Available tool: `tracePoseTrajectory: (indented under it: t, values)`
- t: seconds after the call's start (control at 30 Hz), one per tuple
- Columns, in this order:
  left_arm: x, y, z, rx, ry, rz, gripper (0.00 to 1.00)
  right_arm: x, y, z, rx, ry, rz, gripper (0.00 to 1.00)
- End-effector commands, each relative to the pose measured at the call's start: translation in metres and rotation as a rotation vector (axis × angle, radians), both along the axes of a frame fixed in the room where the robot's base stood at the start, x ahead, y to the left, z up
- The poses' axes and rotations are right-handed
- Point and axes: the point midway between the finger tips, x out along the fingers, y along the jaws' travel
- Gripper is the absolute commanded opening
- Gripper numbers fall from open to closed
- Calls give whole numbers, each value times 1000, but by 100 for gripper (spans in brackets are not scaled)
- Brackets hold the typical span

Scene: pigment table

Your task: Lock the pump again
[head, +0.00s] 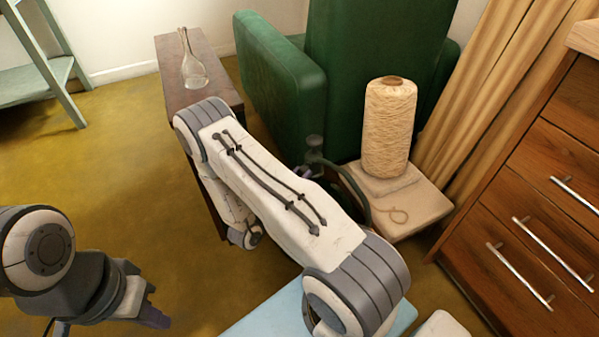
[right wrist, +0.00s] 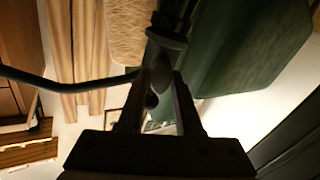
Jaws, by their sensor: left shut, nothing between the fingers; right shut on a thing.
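The dark green pump (head: 315,148) stands in front of the green armchair, with its lower body hidden behind my right arm. Its long curved handle (head: 350,184) bends down to the right. In the right wrist view the pump's round collar (right wrist: 168,38) is just beyond the fingertips, and the handle (right wrist: 60,82) runs off to the left. My right gripper (right wrist: 158,80) is shut on a small dark rounded part (right wrist: 160,75) close to the pump; its exact shape is unclear. My left gripper (head: 155,305) is shut and empty at the lower left, far from the pump.
A cone of cream yarn (head: 389,130) stands on a pale stand (head: 425,202) right of the pump. A glass carafe (head: 192,68) stands on a dark wooden table (head: 222,76). A drawer cabinet (head: 535,205) is at the right. The left floor is open.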

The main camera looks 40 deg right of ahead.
Motion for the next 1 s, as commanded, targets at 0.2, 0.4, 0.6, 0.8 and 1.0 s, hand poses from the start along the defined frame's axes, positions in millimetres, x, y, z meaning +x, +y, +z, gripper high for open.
tracePoseTrajectory:
  t: [0.2,0.4,0.6,0.8,1.0]
  values:
    - [0,0,23,0,0,0,0,0,1,3,-56,196,0,0]
    - [0,0,37,0,0,0,0,1,1,2,-110,378,2,0]
    - [0,0,48,0,0,0,0,2,1,1,-164,560,1,0]
    - [0,0,56,0,0,0,0,3,1,-1,-218,742,1,0]
    - [0,0,63,0,0,0,0,3,2,-2,-271,921,1,0]
